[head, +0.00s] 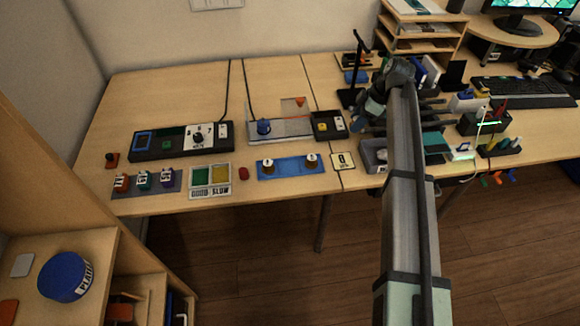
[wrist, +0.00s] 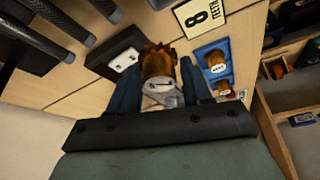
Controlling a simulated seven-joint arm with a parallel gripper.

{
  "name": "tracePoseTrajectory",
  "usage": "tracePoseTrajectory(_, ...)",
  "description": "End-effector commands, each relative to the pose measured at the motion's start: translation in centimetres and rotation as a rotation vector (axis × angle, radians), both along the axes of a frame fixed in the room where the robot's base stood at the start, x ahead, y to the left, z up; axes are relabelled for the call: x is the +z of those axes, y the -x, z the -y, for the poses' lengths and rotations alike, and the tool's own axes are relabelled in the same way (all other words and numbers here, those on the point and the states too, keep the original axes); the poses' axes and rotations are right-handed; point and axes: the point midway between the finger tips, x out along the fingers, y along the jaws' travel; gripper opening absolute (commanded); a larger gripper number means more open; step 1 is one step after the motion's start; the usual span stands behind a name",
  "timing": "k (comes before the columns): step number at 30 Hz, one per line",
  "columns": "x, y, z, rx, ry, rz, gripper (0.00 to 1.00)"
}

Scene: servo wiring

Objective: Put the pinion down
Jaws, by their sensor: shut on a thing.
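My gripper (wrist: 161,80) is shut on a brown, toothed pinion (wrist: 158,60), which sits between its two dark blue fingers in the wrist view. The pinion has a pale lower part with a small dark mark. It appears held above the wooden table; the exact height cannot be told. In the head view my gripper (head: 366,110) is right of the middle, over the table, and the pinion cannot be made out there.
A number card (head: 344,161) lies right of the blue tray. A dark box with yellow and white blocks (head: 328,125) stands left of my gripper. A grey bin (head: 374,156) is below it. A green and yellow tray (head: 210,181) lies near the front edge. Bare table shows at the back left.

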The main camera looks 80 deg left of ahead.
Motion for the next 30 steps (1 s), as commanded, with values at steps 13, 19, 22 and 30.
tracePoseTrajectory(13, 0.9, 17.2, 3.9, 0.853, 0.000, 0.000, 0.12)
tracePoseTrajectory(19, 1.2, 21.0, 5.4, 1.065, 0.000, 0.000, 0.12)
tracePoseTrajectory(22, 1.3, 21.8, 5.7, 1.119, -0.001, 0.001, 0.12)
tracePoseTrajectory(30, -0.9, 22.3, 6.0, 1.149, 0.000, 0.000, 0.12)
